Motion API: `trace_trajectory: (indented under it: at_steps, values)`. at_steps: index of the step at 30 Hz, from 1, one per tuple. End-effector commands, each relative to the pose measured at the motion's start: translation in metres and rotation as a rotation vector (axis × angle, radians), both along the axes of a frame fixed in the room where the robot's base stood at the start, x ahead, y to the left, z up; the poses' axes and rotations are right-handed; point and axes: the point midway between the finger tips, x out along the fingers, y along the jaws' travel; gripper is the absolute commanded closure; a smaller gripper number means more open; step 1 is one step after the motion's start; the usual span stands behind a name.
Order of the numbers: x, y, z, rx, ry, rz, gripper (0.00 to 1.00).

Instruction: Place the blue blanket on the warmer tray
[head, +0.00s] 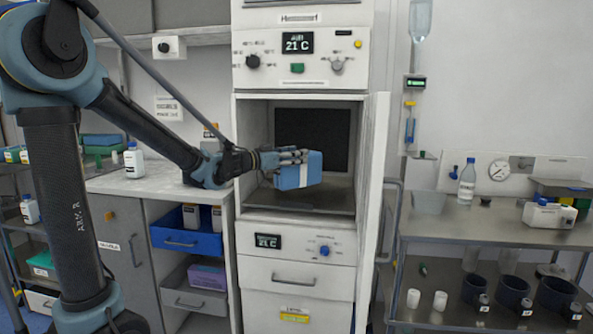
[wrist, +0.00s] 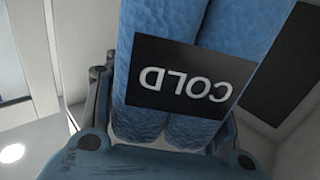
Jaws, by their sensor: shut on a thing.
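The blue blanket (head: 314,168) is a folded bundle with a pale band in the head view. In the wrist view the blanket (wrist: 166,52) shows as rounded, textured blue rolls with a black label reading COLD, upside down. My gripper (head: 297,156) is shut on the blanket and holds it at the open front of the warmer's chamber. The warmer tray (head: 300,201) is the flat floor of that chamber, below the blanket. A gap shows between blanket and tray. How deep the blanket is inside the chamber is hard to tell.
The chamber's side walls and its open white door (head: 377,180) at the right bound the opening. A control panel (head: 298,53) reading 21 C is above. A counter with a white bottle (head: 134,160) stands left, and a steel cart (head: 480,229) with bottles stands right.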

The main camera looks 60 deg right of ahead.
Motion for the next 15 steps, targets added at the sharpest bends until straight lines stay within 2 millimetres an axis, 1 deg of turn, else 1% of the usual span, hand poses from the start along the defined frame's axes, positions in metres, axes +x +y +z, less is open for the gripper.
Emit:
trace_trajectory:
  at_steps: [1, 6, 15]
  values:
    - [0.004, -0.01, 0.0, 0.0, 0.0, 0.0, 1.0]
    - [0.017, -0.039, 0.0, 0.0, 0.0, 0.001, 1.0]
    - [0.035, -0.085, 0.0, 0.0, 0.0, 0.001, 1.0]
